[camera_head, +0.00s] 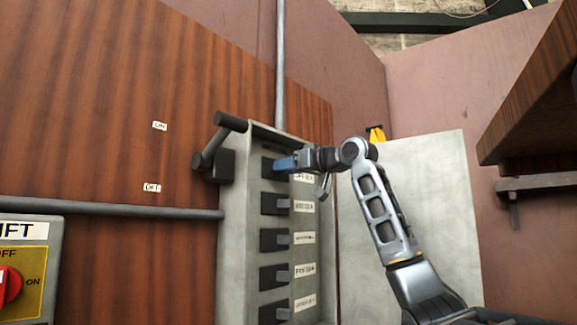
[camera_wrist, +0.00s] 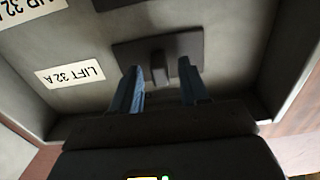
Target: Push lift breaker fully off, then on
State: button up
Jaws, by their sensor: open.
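The lift breaker is the dark plate (camera_head: 268,168) at the top of a column of breakers in the grey panel box; my gripper hides its lever in the head view. In the wrist view, its black lever (camera_wrist: 160,68) sticks out of a dark base plate (camera_wrist: 190,48), beside an upside-down label reading LIFT 32 A (camera_wrist: 70,75). My gripper (camera_head: 282,164) is at this breaker. Its two blue fingers (camera_wrist: 162,88) are open, one on each side of the lever, with gaps visible. I cannot tell the lever's on or off position.
Several labelled breakers (camera_head: 276,239) sit below in the grey box (camera_head: 234,255). A large handle (camera_head: 209,148) juts from the box's left side, near ON and OFF labels. A red rotary switch (camera_head: 10,285) is at lower left. A wooden shelf (camera_head: 540,105) overhangs at right.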

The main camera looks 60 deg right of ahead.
jog(key=shift+c, duration=0.4)
grip_shut()
jog(key=shift+a, duration=0.1)
jog(key=shift+w+a+m+g+h+b, duration=0.25)
jog(key=shift+a+m+g+h, duration=0.2)
jog(key=shift+m+h, duration=0.45)
jog(key=shift+w+a+m+g+h+b, duration=0.2)
jog(key=shift+a+m+g+h+b, duration=0.25)
jog(key=shift+h, duration=0.7)
jog(key=shift+w+a+m+g+h+b, duration=0.25)
jog(key=shift+m+g+h, duration=0.25)
jog(key=shift+m+h, duration=0.45)
jog(key=shift+o, duration=0.4)
grip_release()
